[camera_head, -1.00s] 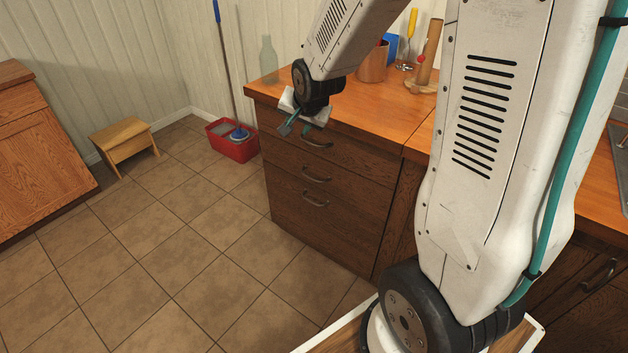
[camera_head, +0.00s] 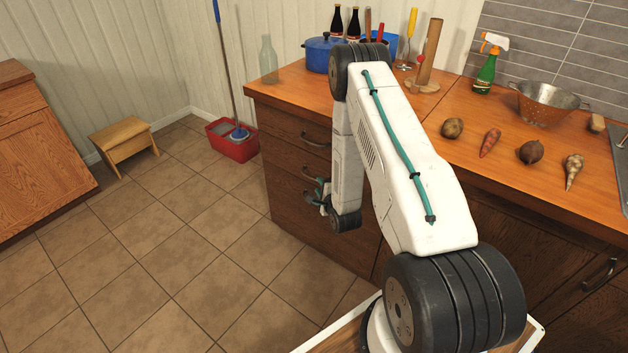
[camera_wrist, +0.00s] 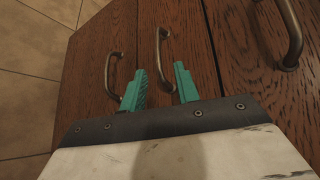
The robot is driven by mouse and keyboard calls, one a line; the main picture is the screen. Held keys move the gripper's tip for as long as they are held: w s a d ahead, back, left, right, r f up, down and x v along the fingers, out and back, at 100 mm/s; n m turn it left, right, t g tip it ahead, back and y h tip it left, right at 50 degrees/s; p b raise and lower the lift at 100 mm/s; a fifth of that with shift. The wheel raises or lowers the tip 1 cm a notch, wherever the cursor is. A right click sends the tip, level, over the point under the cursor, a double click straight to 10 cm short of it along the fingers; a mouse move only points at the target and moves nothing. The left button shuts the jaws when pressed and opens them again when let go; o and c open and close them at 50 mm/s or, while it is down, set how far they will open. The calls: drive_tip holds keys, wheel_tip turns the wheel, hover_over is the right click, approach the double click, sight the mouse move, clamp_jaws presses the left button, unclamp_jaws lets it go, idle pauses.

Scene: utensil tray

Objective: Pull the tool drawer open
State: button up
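A dark brown wooden drawer cabinet stands under the orange counter, with three shut drawers, each with a curved metal handle. The top handle (camera_head: 314,140) and middle handle (camera_head: 309,172) show in the head view. In the wrist view the top handle (camera_wrist: 291,35), middle handle (camera_wrist: 158,58) and bottom handle (camera_wrist: 114,72) all show. Nothing marks which is the tool drawer. My gripper (camera_head: 318,190) is in front of the cabinet, low by the lower drawers. In the wrist view its teal fingers (camera_wrist: 156,86) are apart, with the middle handle between them in the picture; contact cannot be told.
The counter holds a glass bottle (camera_head: 269,60), blue pot (camera_head: 322,52), spray bottle (camera_head: 488,65), colander (camera_head: 545,102) and several vegetables. A red bucket (camera_head: 232,140) and wooden stool (camera_head: 124,141) stand on the floor at left. The tiled floor before the drawers is clear.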

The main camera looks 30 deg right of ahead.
sight(315, 180)
drive_tip(key=x, duration=0.7)
drive_tip(key=shift+w+d+f, duration=0.1)
drive_tip(key=shift+w+f, duration=0.1)
drive_tip(key=shift+f, duration=0.1)
clamp_jaws()
